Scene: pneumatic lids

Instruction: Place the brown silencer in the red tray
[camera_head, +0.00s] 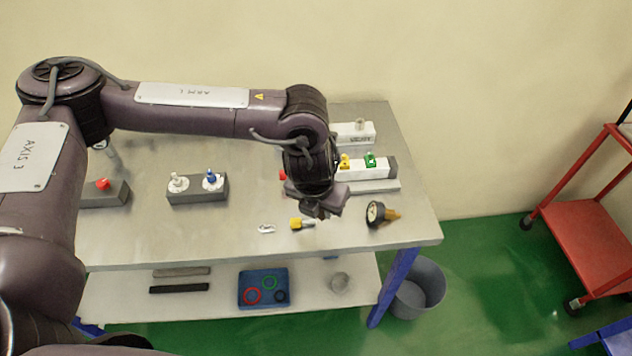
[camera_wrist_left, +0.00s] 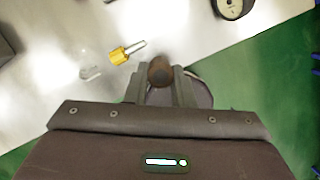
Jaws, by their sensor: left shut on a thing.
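My left gripper (camera_head: 320,212) is over the front part of the metal table, right of its middle. In the left wrist view its two fingers (camera_wrist_left: 160,88) are shut on the brown silencer (camera_wrist_left: 160,70), a small round brown piece showing between the fingertips. In the head view I cannot make out the silencer behind the gripper. No clear red tray shows; the only large red flat surface is a trolley shelf (camera_head: 590,232) at the right. My right gripper is not in view.
A yellow fitting (camera_head: 300,223), a clear piece (camera_head: 266,229) and a pressure gauge (camera_head: 378,213) lie near the table's front edge. Grey and white blocks with coloured fittings stand behind. A blue tray (camera_head: 246,299) with rings is on the lower shelf. A grey bin (camera_head: 428,284) stands on the floor.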

